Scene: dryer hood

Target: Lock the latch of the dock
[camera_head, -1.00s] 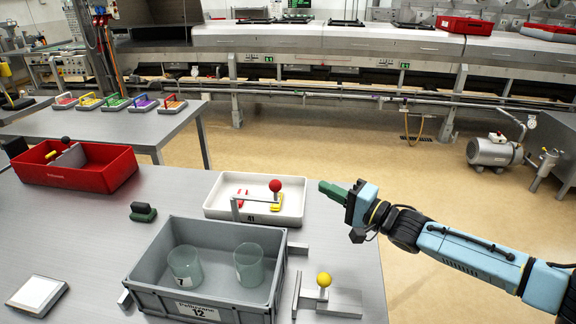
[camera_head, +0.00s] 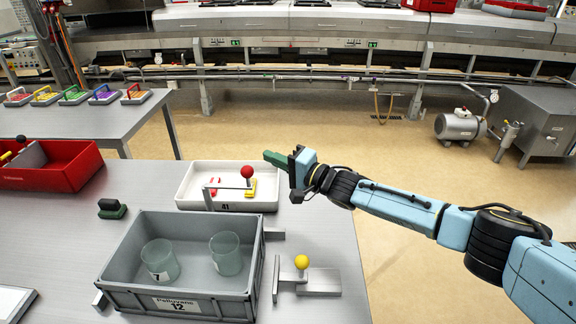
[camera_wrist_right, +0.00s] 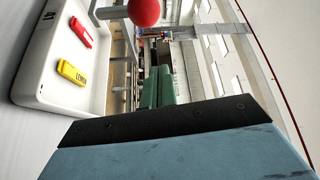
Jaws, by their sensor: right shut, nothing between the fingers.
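A grey metal fitting with a yellow ball knob (camera_head: 302,262) lies on the table, right of the grey crate (camera_head: 178,304). A bent rod with a red ball knob (camera_head: 246,171) rises behind the crate, in front of the white tray (camera_head: 184,198). I cannot tell which of the two is the dock's latch. My right gripper (camera_head: 275,158) has green fingers, is shut and empty, and is held up just right of the red ball, apart from it. The wrist view shows the shut fingers (camera_wrist_right: 158,88) and the red ball (camera_wrist_right: 143,12) near them. My left gripper is out of view.
The crate holds two clear beakers (camera_head: 160,260). The white tray holds red and yellow tags (camera_wrist_right: 72,72). The table's right edge is beneath my right arm.

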